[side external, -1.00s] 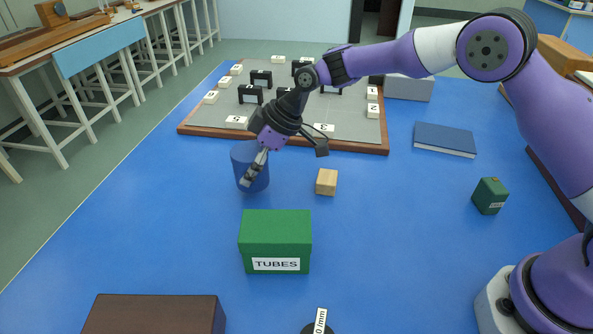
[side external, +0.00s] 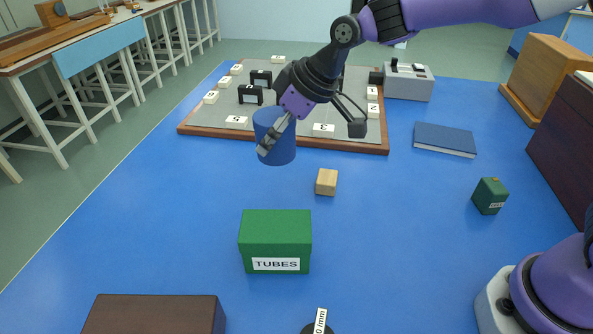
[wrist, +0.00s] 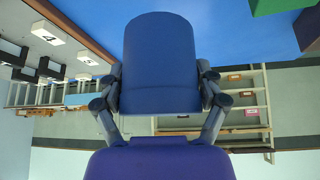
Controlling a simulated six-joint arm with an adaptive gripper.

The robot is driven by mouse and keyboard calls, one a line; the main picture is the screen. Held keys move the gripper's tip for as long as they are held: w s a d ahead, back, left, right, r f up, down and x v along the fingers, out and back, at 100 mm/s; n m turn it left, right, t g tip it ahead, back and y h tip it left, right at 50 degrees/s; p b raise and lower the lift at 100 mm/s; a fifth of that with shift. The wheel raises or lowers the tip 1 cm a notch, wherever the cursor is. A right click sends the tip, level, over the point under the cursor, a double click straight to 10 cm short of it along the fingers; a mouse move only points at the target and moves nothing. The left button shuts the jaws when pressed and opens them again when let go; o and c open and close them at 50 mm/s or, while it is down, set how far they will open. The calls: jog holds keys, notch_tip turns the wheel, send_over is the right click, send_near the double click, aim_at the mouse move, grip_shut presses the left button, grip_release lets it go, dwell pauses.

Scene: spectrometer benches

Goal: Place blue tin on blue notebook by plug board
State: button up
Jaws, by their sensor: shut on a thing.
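The blue tin (side external: 274,140) is a plain blue cylinder, held upright above the table near the front edge of the plug board. My gripper (side external: 279,136) is shut on it from the side. In the wrist view, the tin (wrist: 162,65) fills the middle, with a finger on each side. The blue notebook (side external: 444,139) lies flat on the table to the right of the plug board, well apart from the tin. The plug board (side external: 207,124) is a grey panel with a wooden rim, numbered white labels and black blocks. My arm hides part of it.
A wooden block (side external: 326,182) stands below and right of the tin. A green TUBES box (side external: 275,236) is nearer the camera. A small green box (side external: 489,196) stands right, and a grey switch box (side external: 408,84) behind the notebook. Table between block and notebook is clear.

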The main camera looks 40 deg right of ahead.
jog(key=w+d+m+t+h, duration=0.1)
jog(key=d+m+h, duration=0.35)
jog(key=d, duration=1.25)
jog(key=m+h, duration=0.3)
jog(key=m, duration=0.6)
send_over(440, 130)
jog(key=s+a, duration=0.2)
jog(key=shift+g, duration=0.3)
notch_tip(440, 130, down, 5)
jog(key=shift+s+a+r, duration=0.1)
jog(key=shift+s, duration=0.05)
jog(key=shift+d+f, duration=0.2)
jog(key=shift+d, duration=0.1)
jog(key=shift+s+d+f+y, duration=0.1)
jog(key=shift+f+y, duration=0.15)
jog(key=shift+f, duration=1.8)
jog(key=shift+f, duration=0.1)
jog(key=o, duration=1.1)
